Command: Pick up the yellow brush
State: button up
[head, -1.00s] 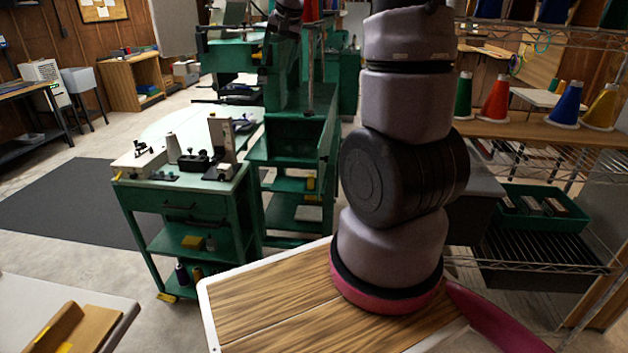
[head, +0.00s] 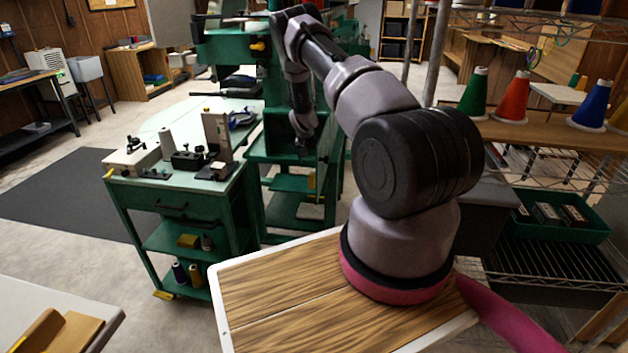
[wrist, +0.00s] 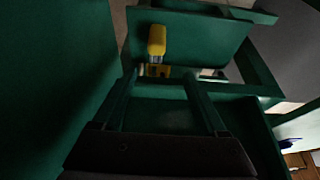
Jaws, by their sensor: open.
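A yellow object (wrist: 157,41) with a pale grey band and a second yellow part below it lies on a green surface in the wrist view, top centre. It may be the yellow brush, but the dark picture leaves its exact shape unclear. In the head view a small yellow patch (head: 311,180) shows on the green stand behind the cart; I cannot tell if it is the same thing. My gripper (wrist: 160,78) is open and empty, its two fingers pointing toward the yellow object, apart from it. In the head view my gripper (head: 304,146) hangs down at the green stand.
Green panels (wrist: 50,80) crowd the wrist view at left and right. A green cart (head: 180,205) with tools on top stands left of the stand. A wire rack with thread cones (head: 514,98) is at right. Grey floor is open at left.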

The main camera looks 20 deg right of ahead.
aim_at(312, 174)
jog(key=x, duration=0.6)
jog(key=shift+s+f, duration=0.1)
jog(key=shift+s, duration=0.1)
jog(key=x, duration=0.5)
jog(key=shift+s+d+f, duration=0.1)
jog(key=shift+s+f, duration=0.2)
jog(key=shift+f, duration=0.15)
grip_shut()
